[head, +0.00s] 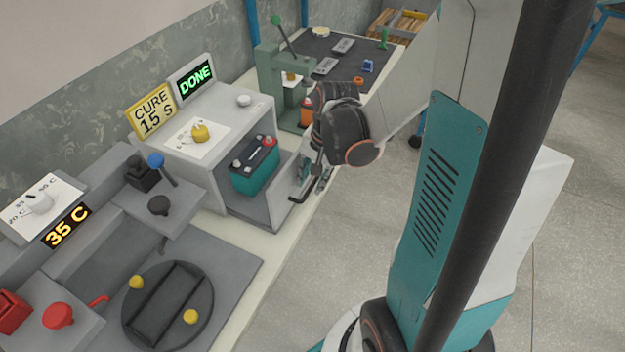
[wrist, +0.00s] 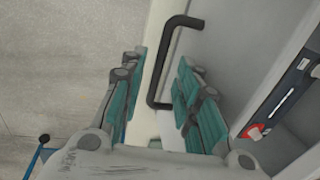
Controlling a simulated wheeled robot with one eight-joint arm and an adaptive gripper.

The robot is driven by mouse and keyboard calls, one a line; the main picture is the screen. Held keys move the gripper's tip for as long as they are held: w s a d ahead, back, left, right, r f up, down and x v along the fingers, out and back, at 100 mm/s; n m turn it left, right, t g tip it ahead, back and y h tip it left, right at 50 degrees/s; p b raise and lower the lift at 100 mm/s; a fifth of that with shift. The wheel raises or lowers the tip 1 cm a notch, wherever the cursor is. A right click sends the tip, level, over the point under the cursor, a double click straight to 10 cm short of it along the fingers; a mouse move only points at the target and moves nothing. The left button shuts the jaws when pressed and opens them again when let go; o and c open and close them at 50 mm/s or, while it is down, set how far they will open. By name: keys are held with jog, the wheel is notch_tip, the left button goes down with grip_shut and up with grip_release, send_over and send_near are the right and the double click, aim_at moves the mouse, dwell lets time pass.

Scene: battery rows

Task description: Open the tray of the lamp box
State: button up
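The lamp box (head: 258,106) is a grey housing with a yellow knob on top, beside a green "DONE" display (head: 195,78). Its tray (head: 287,192) stands out from the box, its grey front panel apart from the housing. A teal battery (head: 254,172) with red and grey caps shows in the opening; part of it shows in the wrist view (wrist: 297,82). The black handle (wrist: 156,62) is on the tray front; it also shows in the head view (head: 300,198). My gripper (wrist: 163,108) is open, its fingers on either side of the handle bar; contact cannot be told.
A yellow "CURE 15 S" sign (head: 152,110) stands behind the box. A grey station with a round turntable (head: 167,305) is at front left. A green press (head: 270,75) and a dark mat (head: 345,52) lie beyond. Clear floor (head: 545,240) is to the right.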

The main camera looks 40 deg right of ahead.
notch_tip(320, 180, up, 6)
jog(key=s, duration=0.1)
jog(key=shift+d, duration=0.3)
dwell(0.4)
